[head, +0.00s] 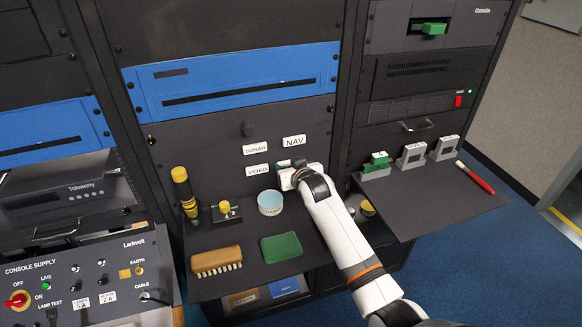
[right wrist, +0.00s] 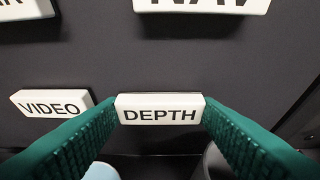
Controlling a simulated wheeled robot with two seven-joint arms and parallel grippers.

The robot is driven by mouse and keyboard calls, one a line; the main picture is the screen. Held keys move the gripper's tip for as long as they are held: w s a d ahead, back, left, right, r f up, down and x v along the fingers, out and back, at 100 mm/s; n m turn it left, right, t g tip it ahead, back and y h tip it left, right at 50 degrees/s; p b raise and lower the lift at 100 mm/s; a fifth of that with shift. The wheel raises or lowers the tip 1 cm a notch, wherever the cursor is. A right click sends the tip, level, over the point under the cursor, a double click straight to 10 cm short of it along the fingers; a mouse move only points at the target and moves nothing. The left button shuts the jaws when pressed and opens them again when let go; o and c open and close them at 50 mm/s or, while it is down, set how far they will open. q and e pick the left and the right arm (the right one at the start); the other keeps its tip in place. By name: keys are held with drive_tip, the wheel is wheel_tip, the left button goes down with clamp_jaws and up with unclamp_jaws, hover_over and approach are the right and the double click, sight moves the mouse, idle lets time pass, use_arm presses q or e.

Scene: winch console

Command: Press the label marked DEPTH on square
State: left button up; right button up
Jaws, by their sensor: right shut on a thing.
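The white DEPTH label (right wrist: 160,108) sits between the two green fingers of my right gripper (right wrist: 160,115) in the right wrist view. The fingers are shut on its left and right ends. It looks about level in that view, in front of the dark panel; whether it touches the panel I cannot tell. In the head view my right gripper (head: 285,165) is at the panel below the NAV label (head: 293,141) and hides the DEPTH label. The VIDEO label (head: 257,170) is to its left, and the SONAR label (head: 255,149) is above VIDEO. My left gripper is not in view.
On the shelf below stand a yellow-black torch (head: 184,190), a pale blue-topped tub (head: 270,203), a brush (head: 216,262) and a green pad (head: 281,247).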

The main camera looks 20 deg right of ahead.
drive_tip(key=shift+w, duration=0.3)
drive_tip(key=o, duration=1)
drive_tip(key=shift+w, duration=0.1)
drive_tip(key=s+p, duration=0.5)
drive_tip(key=s, duration=0.2)
drive_tip(key=shift+d+p, duration=0.15)
drive_tip(key=shift+p, duration=0.2)
idle(0.5)
